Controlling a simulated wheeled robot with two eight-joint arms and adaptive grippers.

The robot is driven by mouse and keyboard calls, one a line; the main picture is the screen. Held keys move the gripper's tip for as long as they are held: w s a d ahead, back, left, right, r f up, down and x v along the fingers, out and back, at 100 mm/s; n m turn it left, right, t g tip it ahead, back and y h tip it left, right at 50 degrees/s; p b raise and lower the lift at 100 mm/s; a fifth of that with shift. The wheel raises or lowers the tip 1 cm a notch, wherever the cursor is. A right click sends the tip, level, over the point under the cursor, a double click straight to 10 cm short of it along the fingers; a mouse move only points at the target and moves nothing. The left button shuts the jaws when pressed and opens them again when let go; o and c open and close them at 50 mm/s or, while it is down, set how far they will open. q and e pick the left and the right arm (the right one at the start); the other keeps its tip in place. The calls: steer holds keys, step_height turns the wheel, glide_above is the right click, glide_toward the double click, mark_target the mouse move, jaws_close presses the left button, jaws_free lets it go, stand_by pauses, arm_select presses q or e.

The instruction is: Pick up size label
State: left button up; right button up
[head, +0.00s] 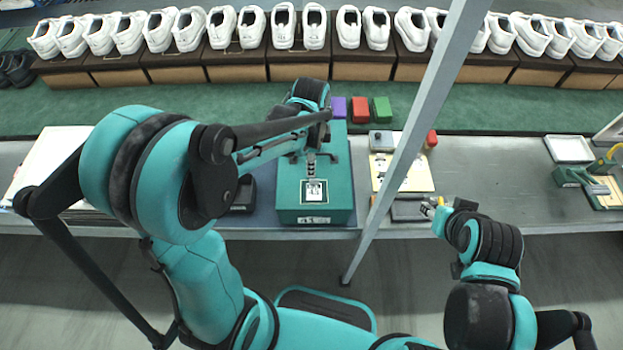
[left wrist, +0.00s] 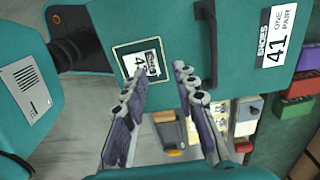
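The size label (head: 314,190) is a small white card with dark print on top of a teal shoe box (head: 288,205). In the left wrist view the label (left wrist: 146,62) lies slightly tilted inside a pale square outline; part of its number shows. My left gripper (head: 318,160) is above the box. In the left wrist view its two fingers (left wrist: 160,75) are apart with nothing between them, one fingertip close to the label's edge. Whether it touches cannot be told. My right gripper (head: 432,207) is at the bench's front edge, too small to read.
The box has a dark handle (left wrist: 207,45) and a printed 41 panel (left wrist: 278,36). Purple, red (head: 360,108) and green (head: 382,109) blocks stand behind it. A tool board (head: 415,177) lies to its right, beyond a slanted grey post (head: 415,130). White shoes line the back.

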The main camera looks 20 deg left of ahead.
mark_target(314, 190)
arm_select(q)
steer(key=f, duration=0.2)
steer(key=f+b, duration=0.1)
steer(key=f, duration=0.1)
steer(key=f+b, duration=0.1)
steer(key=f, duration=0.1)
steer(key=shift+s+d+f, duration=0.1)
steer(key=shift+s+d, duration=0.25)
steer(key=shift+d, duration=0.05)
jaws_close()
